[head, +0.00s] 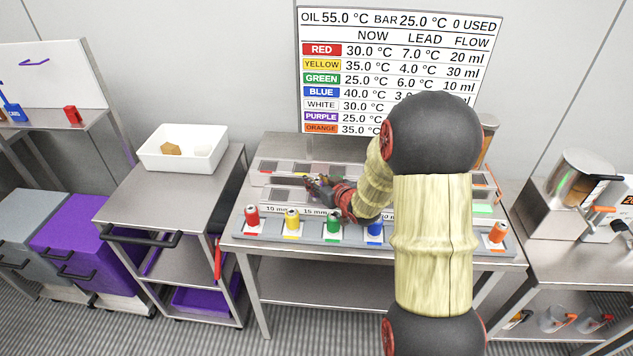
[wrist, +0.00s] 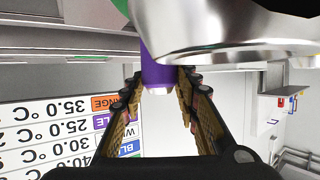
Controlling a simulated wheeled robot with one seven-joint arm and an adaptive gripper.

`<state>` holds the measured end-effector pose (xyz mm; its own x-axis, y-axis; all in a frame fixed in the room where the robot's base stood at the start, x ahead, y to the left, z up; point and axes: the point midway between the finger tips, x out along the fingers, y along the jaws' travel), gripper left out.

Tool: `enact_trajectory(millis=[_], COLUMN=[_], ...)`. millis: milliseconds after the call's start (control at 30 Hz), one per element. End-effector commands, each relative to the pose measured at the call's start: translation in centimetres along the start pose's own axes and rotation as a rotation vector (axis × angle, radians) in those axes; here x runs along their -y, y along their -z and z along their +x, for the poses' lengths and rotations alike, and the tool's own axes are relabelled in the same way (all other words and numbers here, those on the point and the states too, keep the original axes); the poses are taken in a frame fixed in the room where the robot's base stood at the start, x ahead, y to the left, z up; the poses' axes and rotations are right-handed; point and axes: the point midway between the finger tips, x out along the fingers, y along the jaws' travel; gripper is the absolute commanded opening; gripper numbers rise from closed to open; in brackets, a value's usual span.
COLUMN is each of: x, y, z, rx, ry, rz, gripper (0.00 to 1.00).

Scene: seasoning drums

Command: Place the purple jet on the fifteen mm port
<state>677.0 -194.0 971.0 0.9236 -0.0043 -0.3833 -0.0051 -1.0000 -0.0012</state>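The purple jet (wrist: 158,72) shows between my gripper's fingertips (wrist: 162,84) in the wrist view, with a finger against each side. In the head view my gripper (head: 318,186) is low over the station on the middle table, behind the green jet (head: 333,224). The label reading 15 mm (head: 314,212) is on the strip just in front of my gripper. The port itself cannot be made out, and the purple jet is not clear in the head view. A large shiny metal piece (wrist: 225,25) covers part of the purple jet in the wrist view.
The red jet (head: 251,216), yellow jet (head: 292,219) and blue jet (head: 375,228) stand in the front row. The orange jet (head: 497,234) stands at its right end. My arm hides the station's right part. A white tub (head: 183,160) sits on the left cart.

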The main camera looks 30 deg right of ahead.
Motion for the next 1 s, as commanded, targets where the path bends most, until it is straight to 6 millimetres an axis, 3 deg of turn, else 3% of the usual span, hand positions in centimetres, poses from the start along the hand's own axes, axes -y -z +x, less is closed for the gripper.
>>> enact_trajectory(millis=[267,633,767,1000], x=[0.0,0.0,-0.1,-0.1], y=[0.1,0.4,0.5,0.6], z=[0.0,-0.2,-1.8,-6.9], rx=[0.000,0.000,0.000,0.000], ry=[0.000,0.000,-0.001,-0.002], rz=[0.000,0.000,0.000,0.001], gripper=[0.48,0.48,0.48,0.48])
